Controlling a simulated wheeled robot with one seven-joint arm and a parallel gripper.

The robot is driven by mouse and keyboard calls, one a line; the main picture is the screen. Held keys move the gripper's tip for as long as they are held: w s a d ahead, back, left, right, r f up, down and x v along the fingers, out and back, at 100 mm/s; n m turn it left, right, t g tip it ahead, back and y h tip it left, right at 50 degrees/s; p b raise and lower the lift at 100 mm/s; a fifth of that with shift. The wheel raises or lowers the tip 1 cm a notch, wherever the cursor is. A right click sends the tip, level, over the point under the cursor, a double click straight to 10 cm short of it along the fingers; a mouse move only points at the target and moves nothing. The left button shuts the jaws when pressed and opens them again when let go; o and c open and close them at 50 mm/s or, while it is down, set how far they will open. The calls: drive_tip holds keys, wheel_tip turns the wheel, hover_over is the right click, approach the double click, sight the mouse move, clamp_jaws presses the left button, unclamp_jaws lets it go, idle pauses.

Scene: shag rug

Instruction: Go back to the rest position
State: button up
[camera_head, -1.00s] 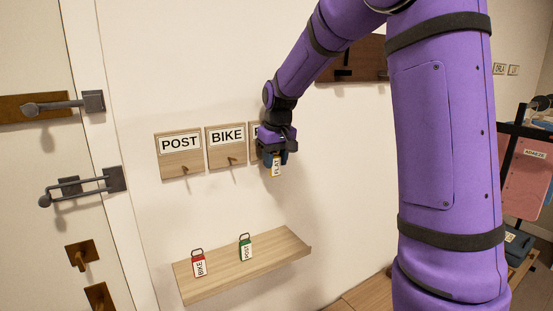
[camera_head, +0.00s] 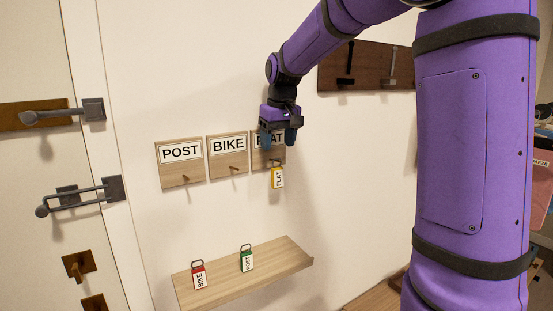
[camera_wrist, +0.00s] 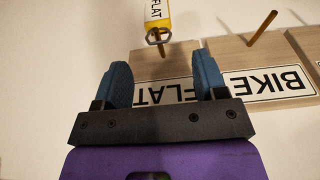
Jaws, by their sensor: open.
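My gripper (camera_head: 279,137) is open and empty, in front of the upper part of the FLAT board (camera_head: 262,160). Its two blue fingers also show in the wrist view (camera_wrist: 163,85), apart, with nothing between them. The yellow FLAT tag (camera_head: 278,178) hangs by its ring at the FLAT board's peg, just below the fingers and apart from them. It also shows in the wrist view (camera_wrist: 157,14). Part of the FLAT board's label is hidden behind my gripper in the head view.
The BIKE board (camera_head: 228,168) and POST board (camera_head: 180,173) have bare pegs. Below, a wooden shelf (camera_head: 220,283) holds a red BIKE tag (camera_head: 199,276) and a green POST tag (camera_head: 247,260). A dark hook board (camera_head: 367,66) is at upper right. A door with handles (camera_head: 60,113) stands left.

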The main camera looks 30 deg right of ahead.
drive_tip(key=shift+s+r, duration=0.25)
drive_tip(key=shift+r, duration=0.35)
drive_tip(key=shift+s+r, duration=0.2)
drive_tip(key=shift+r, duration=0.4)
drive_tip(key=s+a+f+t, duration=0.1)
drive_tip(key=s+a, duration=0.1)
drive_tip(key=s, duration=0.7)
drive_tip(key=s+a+f+t, duration=0.1)
drive_tip(key=s+a, duration=0.2)
drive_tip(key=s, duration=0.7)
drive_tip(key=s+a+f+t, duration=0.1)
drive_tip(key=s+a+f, duration=0.1)
drive_tip(key=s, duration=0.8)
drive_tip(key=shift+s+a+t, duration=0.2)
drive_tip(key=shift+a+t, duration=0.1)
drive_tip(key=shift+a, duration=0.15)
drive_tip(key=shift+f, duration=0.1)
